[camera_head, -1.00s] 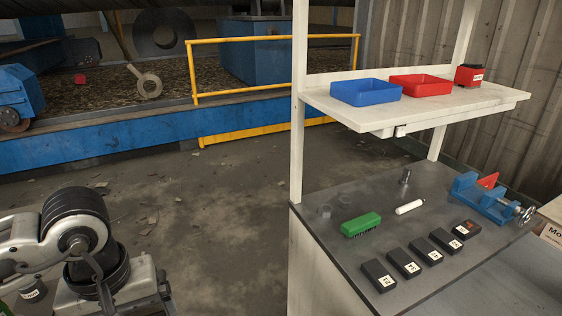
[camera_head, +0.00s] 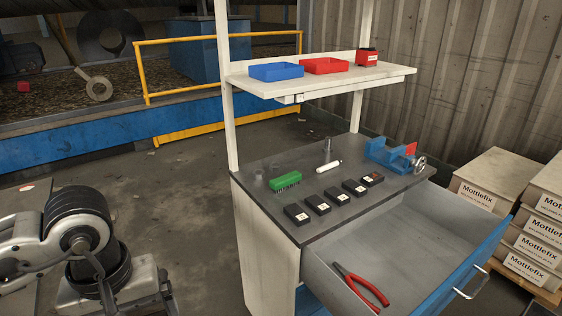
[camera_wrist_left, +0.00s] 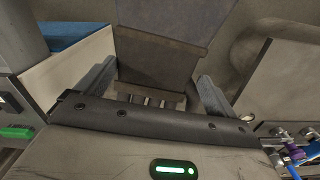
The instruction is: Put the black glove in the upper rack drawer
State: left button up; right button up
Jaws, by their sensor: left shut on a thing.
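My left gripper (camera_wrist_left: 156,88) shows in the left wrist view, with a finger on each side of a dark grey, cloth-like thing. This looks like the black glove (camera_wrist_left: 165,45), and the gripper is shut on it. In the head view my left arm is at the lower left, and neither the gripper nor the glove can be made out. The upper rack drawer (camera_head: 395,235) is pulled open under the worktop, with a blue front. Red-handled pliers (camera_head: 362,287) lie in its near left part, and the rest looks empty. My right gripper is not in view.
The worktop (camera_head: 262,208) holds a green brush (camera_head: 285,181), several black boxes (camera_head: 318,204), a white tube (camera_head: 329,166) and a blue vise (camera_head: 390,154). Above is a shelf (camera_head: 330,80) with blue and red bins. Stacked Mottlefix boxes (camera_head: 490,180) stand right. Floor is clear left of the bench.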

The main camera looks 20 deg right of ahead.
aim_at(419, 253)
jog(key=k, duration=0.9)
jog(key=z, duration=1.95)
jog(key=i, duration=1.65)
